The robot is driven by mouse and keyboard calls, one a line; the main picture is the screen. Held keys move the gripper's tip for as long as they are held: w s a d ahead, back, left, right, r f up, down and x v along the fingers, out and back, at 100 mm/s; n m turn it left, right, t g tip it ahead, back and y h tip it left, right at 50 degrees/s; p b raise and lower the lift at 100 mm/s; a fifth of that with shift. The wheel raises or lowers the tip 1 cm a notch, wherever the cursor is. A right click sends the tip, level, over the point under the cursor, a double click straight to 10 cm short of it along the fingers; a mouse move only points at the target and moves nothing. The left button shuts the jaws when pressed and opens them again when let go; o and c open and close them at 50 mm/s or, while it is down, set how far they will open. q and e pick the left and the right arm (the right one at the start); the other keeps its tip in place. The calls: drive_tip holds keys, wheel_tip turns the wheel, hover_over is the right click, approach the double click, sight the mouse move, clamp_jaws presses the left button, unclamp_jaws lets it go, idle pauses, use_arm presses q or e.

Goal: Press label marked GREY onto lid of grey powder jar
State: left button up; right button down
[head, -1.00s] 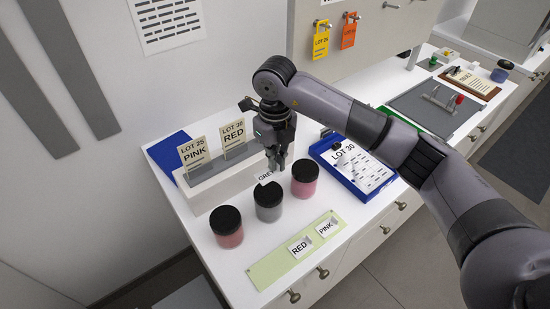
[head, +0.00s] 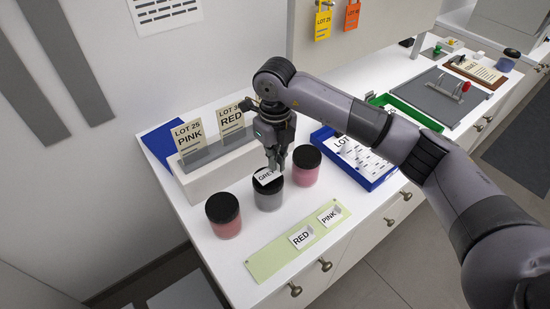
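The grey powder jar (head: 269,199) stands on the white worktop with a black lid, between two other jars. The label marked GREY (head: 264,177) is white and tilted, at the back of that lid in the picture. My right gripper (head: 274,166) points down behind the lid with its fingers close together at the label, which it appears to pinch. The label overlaps the lid; whether it touches cannot be told. The lid's far part is hidden by label and fingers. My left gripper is out of view.
A red jar (head: 224,216) stands to the left and a pink jar (head: 305,167) close to the right. A pale green strip (head: 270,262) with RED and PINK labels lies in front. A card holder (head: 205,181) stands behind; a blue tray (head: 379,184) lies to the right.

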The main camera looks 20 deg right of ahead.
drive_tip(key=shift+f+b, duration=0.6)
drive_tip(key=shift+f, duration=0.05)
idle(0.7)
drive_tip(key=c, duration=1.7)
unclamp_jaws()
drive_tip(key=shift+r+p, duration=1.45)
drive_tip(key=shift+r, duration=1.6)
drive_tip(key=shift+f, duration=0.1)
